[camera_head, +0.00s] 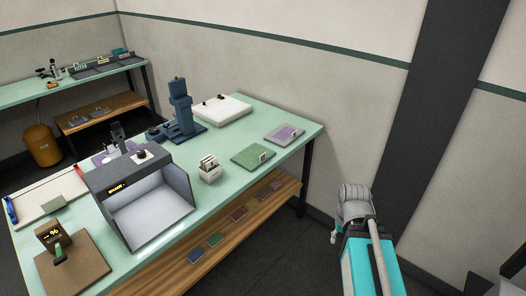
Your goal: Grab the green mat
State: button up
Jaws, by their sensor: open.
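A green mat (247,156) lies flat on the mint-green table near its right end. My arm shows at the lower right, apart from the table and to the right of the mat. My gripper's fingers cannot be made out in this view.
A purple mat (280,136) lies behind the green one. A white box of cards (209,169), a blue stand (181,108) and a grey light booth (177,188) stand to the left. Several small coloured pieces lie on the wooden shelf (168,276) below. Floor shows between table and arm.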

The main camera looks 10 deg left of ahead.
aim_at(254, 156)
jog(key=u, duration=0.1)
jog(key=i, duration=1)
jog(key=u, duration=0.55)
